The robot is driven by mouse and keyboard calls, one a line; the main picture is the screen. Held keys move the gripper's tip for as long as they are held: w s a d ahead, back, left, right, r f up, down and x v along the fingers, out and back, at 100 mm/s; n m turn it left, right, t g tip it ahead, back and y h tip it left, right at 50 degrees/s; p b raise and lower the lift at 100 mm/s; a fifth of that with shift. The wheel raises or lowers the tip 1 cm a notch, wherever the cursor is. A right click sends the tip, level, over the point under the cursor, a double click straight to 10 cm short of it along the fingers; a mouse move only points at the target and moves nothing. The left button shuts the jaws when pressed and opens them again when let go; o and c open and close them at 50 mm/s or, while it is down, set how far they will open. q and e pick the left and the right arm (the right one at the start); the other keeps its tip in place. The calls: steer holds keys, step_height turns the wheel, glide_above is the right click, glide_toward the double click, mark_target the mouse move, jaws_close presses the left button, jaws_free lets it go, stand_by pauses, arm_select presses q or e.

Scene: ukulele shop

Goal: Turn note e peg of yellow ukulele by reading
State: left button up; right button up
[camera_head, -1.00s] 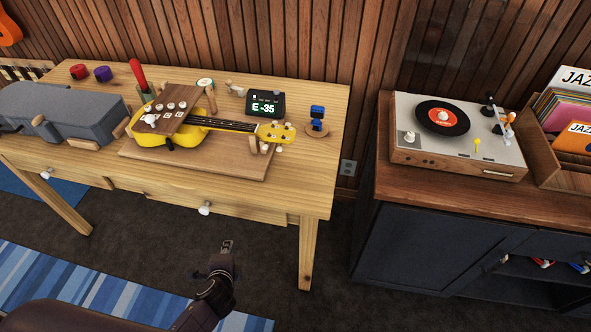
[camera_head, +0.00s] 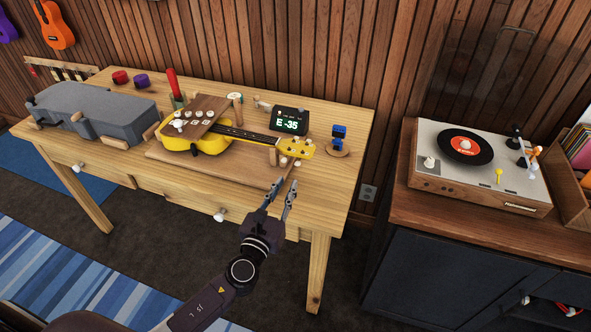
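The yellow ukulele (camera_head: 199,142) lies on a wooden board (camera_head: 222,173) on the workbench, its headstock (camera_head: 298,149) at the right end. Pale tuning pegs (camera_head: 290,162) show along the headstock; which one is the E peg I cannot tell. A dark tuner (camera_head: 289,121) behind the neck reads "E -35" in green. My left gripper (camera_head: 281,197) is in front of the bench's front edge, below the headstock in the picture. Its two fingers are apart with nothing between them, and it appears clear of the pegs. My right gripper is not in view.
A blue item on a round base (camera_head: 338,142) stands right of the headstock. A grey case (camera_head: 92,112) fills the bench's left. A turntable (camera_head: 480,165) sits on a separate cabinet (camera_head: 460,228).

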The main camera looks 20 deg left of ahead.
mark_target(296, 166)
arm_select(q)
steer(key=w, duration=0.7)
steer(key=shift+w+d, duration=0.2)
steer(key=shift+w, duration=0.2)
steer(key=shift+c, duration=0.3)
jaws_close()
